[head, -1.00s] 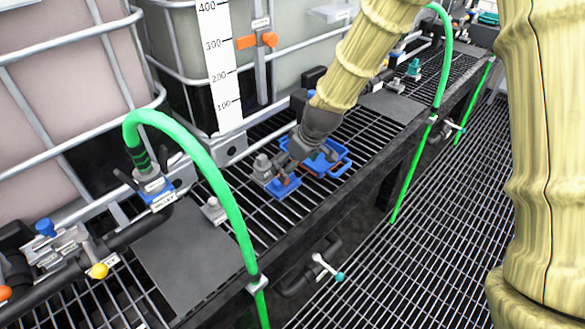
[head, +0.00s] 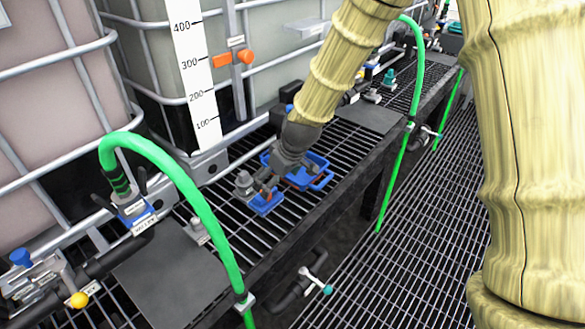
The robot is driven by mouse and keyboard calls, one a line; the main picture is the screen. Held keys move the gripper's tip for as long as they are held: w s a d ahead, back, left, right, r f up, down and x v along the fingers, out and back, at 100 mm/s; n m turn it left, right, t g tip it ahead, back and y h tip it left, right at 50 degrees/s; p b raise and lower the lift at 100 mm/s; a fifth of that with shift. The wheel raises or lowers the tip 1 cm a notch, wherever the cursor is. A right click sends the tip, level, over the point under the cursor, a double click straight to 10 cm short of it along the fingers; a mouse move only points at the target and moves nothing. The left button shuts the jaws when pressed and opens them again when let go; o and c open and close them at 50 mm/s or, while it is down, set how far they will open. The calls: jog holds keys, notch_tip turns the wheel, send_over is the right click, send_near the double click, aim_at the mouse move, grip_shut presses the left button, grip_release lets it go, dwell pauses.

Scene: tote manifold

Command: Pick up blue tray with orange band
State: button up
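A blue tray (head: 320,178) with raised rims and a handle loop lies on the black grating shelf, partly hidden behind my wrist.
A green hose (head: 190,190) arches in front on the left; another green hose (head: 408,105) stands to the right. A grey plate (head: 165,275) lies left on the shelf. Caged tanks (head: 50,110) and a white scale (head: 193,70) stand behind. A valve (head: 315,281) sticks out below the shelf edge.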

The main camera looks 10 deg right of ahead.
dwell(0.3)
jog(key=c, duration=0.3)
jog(key=shift+w+d+f, duration=0.1)
jog(key=shift+w+d, duration=0.05)
jog(key=shift+d, duration=0.25)
jog(key=c, duration=0.3)
jog(key=w+d+n+b, duration=0.1)
jog(key=d, duration=0.1)
jog(key=w+d+n+t+b, duration=0.1)
jog(key=d+b, duration=0.1)
jog(key=d, duration=0.1)
jog(key=d+n+t+b, duration=0.1)
jog(key=d, duration=0.2)
jog(key=shift+w+f+h, duration=0.3)
jog(key=shift+w+h, duration=0.1)
jog(key=c, duration=1.3)
jog(key=shift+o, duration=0.2)
jog(key=n+t+y+b, duration=0.3)
jog(key=n+y+b, duration=0.2)
jog(key=n+b, duration=0.95)
send_near(327, 182)
jog(key=shift+n, duration=0.25)
jog(key=shift+b+x, duration=0.7)
jog(key=shift+x, duration=4.05)
